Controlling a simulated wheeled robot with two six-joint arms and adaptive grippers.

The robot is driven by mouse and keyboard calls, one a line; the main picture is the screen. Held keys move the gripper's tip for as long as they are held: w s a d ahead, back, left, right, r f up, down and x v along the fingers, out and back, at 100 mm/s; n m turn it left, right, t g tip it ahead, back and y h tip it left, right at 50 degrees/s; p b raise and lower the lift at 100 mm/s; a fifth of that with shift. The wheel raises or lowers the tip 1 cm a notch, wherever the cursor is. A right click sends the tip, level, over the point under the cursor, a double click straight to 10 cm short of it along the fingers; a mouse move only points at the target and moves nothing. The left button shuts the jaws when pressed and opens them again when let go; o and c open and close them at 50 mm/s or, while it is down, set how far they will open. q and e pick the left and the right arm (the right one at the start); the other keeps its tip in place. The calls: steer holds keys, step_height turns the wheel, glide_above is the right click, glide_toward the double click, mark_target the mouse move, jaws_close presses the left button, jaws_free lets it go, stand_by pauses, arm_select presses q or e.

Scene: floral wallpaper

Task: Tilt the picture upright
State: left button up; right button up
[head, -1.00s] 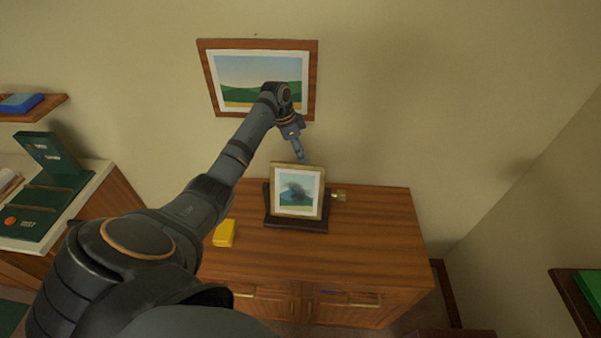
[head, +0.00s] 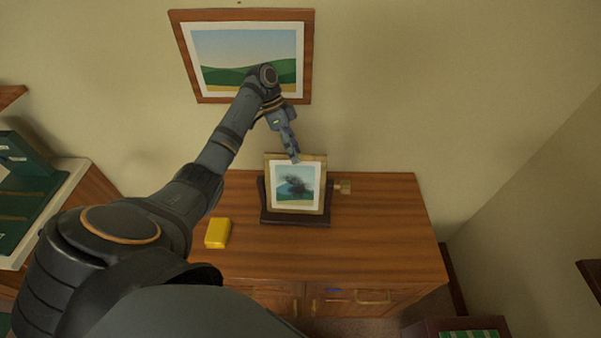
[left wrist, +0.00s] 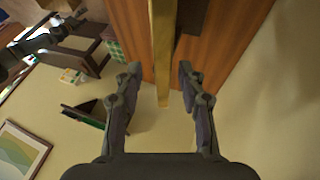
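My left gripper (head: 295,158) is at the middle of the frame's top edge. In the left wrist view my left gripper (left wrist: 159,77) is open, with the gold frame edge (left wrist: 164,60) running between its two fingers, gaps showing on both sides. My right gripper cannot be made out.
A larger wooden-framed landscape (head: 310,60) hangs on the wall behind my left arm. A yellow block (head: 218,233) lies on the cabinet (head: 385,235), left of the base. The cabinet top to the right is clear. A green-and-cream unit (head: 40,215) stands at the left.

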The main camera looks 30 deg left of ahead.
mark_target(300, 167)
arm_select(q)
steer(key=x, duration=0.4)
steer(key=shift+w+a+f+b, duration=0.1)
steer(key=shift+a+f+b, duration=0.15)
steer(key=shift+a+b, duration=0.1)
steer(key=shift+d+f+p, duration=0.55)
steer(key=shift+p, duration=0.1)
steer(key=shift+d+f, duration=0.15)
steer(key=shift+f, duration=0.15)
jaws_close()
arm_select(e)
steer(key=shift+w+a+f, duration=0.4)
steer(key=shift+w+a, duration=0.2)
steer(key=shift+a, duration=0.15)
steer(key=shift+r, duration=0.1)
